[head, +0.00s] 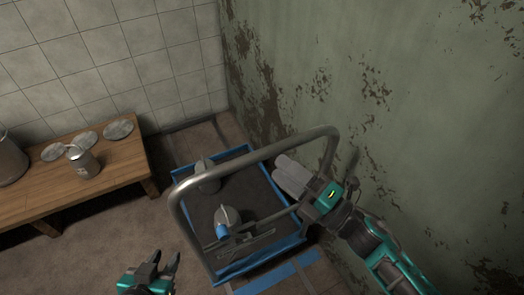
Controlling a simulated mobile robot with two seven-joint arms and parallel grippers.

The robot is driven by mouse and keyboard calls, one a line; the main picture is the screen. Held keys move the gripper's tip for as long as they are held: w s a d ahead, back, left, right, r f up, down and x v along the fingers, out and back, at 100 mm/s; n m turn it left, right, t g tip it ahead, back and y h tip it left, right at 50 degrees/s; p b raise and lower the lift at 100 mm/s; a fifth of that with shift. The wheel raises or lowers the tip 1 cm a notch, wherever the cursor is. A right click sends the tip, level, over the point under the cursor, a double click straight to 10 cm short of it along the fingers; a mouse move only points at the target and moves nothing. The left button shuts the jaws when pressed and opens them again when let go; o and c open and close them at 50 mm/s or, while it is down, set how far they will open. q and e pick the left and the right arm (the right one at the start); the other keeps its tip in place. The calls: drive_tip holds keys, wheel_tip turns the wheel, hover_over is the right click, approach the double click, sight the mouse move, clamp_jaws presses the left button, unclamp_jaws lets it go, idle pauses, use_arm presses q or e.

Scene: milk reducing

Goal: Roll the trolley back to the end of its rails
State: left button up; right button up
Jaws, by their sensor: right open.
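The trolley (243,156) has a blue-edged frame, a dark deck and a tall bent metal handle (255,152). It stands beside the green wall.
A wooden bench (118,163) at the left holds a small metal can (84,165), round discs (118,129) and a larger pot (8,160). A peeling green wall (420,90) bounds the right, a tiled wall (120,50) the back. Blue strips (268,279) lie in front.

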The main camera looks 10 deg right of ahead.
sight(262, 155)
drive_tip(key=x, duration=0.6)
drive_tip(key=shift+w+a+r+p, duration=0.1)
drive_tip(key=shift+w+a+p, duration=0.05)
drive_tip(key=shift+w+p, duration=0.15)
drive_tip(key=shift+s, duration=0.1)
clamp_jaws()
